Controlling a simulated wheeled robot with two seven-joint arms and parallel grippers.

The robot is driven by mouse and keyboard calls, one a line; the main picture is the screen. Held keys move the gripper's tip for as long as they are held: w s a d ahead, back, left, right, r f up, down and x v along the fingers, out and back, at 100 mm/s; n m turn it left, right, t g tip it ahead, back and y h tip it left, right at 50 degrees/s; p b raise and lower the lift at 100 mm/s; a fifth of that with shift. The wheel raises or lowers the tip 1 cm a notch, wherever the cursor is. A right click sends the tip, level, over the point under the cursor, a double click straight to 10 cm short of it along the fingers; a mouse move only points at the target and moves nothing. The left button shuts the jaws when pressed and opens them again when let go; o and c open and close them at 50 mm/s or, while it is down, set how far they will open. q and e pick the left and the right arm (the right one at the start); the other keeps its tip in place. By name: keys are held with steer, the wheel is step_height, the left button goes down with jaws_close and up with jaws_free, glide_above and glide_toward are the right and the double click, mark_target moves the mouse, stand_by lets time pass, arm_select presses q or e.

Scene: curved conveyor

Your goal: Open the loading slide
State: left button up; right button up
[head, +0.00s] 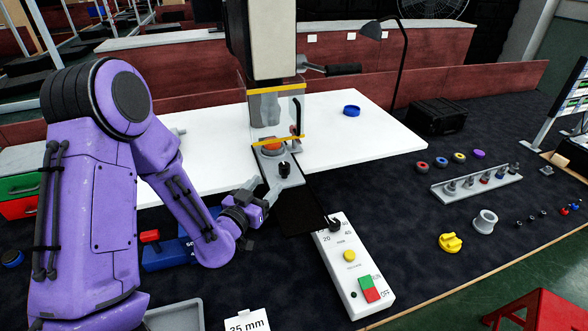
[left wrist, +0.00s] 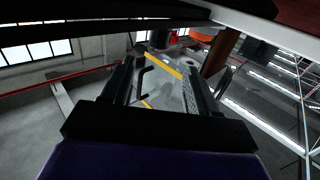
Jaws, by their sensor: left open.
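A machine (head: 272,40) stands on the white table. At its foot is a clear guard (head: 268,108) with yellow edge strips and a black handle (head: 297,117). Below the guard a grey plate, seemingly the loading slide (head: 270,168), juts toward me with a black knob (head: 284,170) and an orange-red round part (head: 272,147) at its back. My left gripper (head: 268,188) is open and empty, just in front of the plate's near end. Contact cannot be told. In the left wrist view the guard's yellow strip (left wrist: 165,67) and black handle (left wrist: 143,78) show between the fingers (left wrist: 162,85). My right gripper is out of view.
A white control box (head: 350,265) with a knob and buttons stands right of the slide. A blue box (head: 170,255) sits under my left arm. Small parts and a rack (head: 476,184) stand at right.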

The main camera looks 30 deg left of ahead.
mark_target(282, 170)
arm_select(q)
steer(key=w+p, duration=0.1)
steer(key=w, duration=0.2)
steer(key=w+p, duration=0.1)
steer(key=w, duration=0.2)
steer(key=w+p, duration=0.1)
steer(key=w, duration=0.3)
steer(key=shift+w+a+f, duration=0.1)
steer(key=shift+a+f, duration=0.05)
steer(key=shift+a, duration=0.15)
steer(key=shift+w+f, duration=0.1)
steer(key=shift+w, duration=0.15)
steer(key=c, duration=1.1)
